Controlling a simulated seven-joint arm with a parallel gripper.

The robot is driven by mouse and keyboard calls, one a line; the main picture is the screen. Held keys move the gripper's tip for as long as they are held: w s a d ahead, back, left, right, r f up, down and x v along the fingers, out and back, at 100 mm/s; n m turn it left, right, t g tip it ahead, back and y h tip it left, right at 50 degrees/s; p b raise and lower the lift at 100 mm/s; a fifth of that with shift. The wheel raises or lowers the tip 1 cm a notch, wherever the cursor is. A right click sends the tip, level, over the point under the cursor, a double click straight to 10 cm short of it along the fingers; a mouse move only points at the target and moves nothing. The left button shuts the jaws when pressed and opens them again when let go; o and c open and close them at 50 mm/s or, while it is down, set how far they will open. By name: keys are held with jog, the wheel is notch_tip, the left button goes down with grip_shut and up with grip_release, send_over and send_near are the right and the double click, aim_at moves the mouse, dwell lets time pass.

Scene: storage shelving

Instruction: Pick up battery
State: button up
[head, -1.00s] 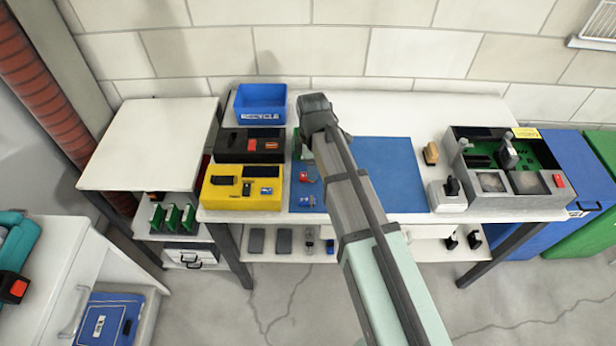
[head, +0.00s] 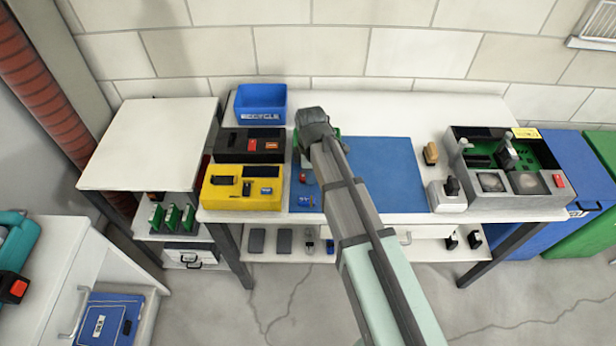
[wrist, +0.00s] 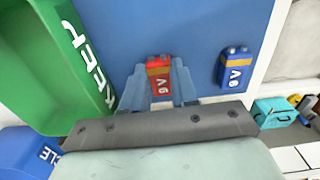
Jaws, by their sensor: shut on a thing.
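A red 9V battery (wrist: 160,78) stands between the two blue-grey fingers of my gripper (wrist: 158,68) in the wrist view. The fingers are shut on it from its left and right sides. A blue 9V battery (wrist: 234,70) lies to the right of my gripper, apart from it, on the blue mat (wrist: 190,30). In the head view the blue mat (head: 390,175) is on the white workbench. My arm hides most of the gripper there, and a small red spot beside the arm appears to be the red battery.
A green bin (wrist: 60,60) stands close to the left of my gripper, with a blue recycle bin (head: 260,103) beyond it. A yellow box (head: 243,190) and a black box (head: 250,146) stand left of the mat. A grey circuit-board station (head: 500,185) is at the right.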

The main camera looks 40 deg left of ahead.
grip_shut()
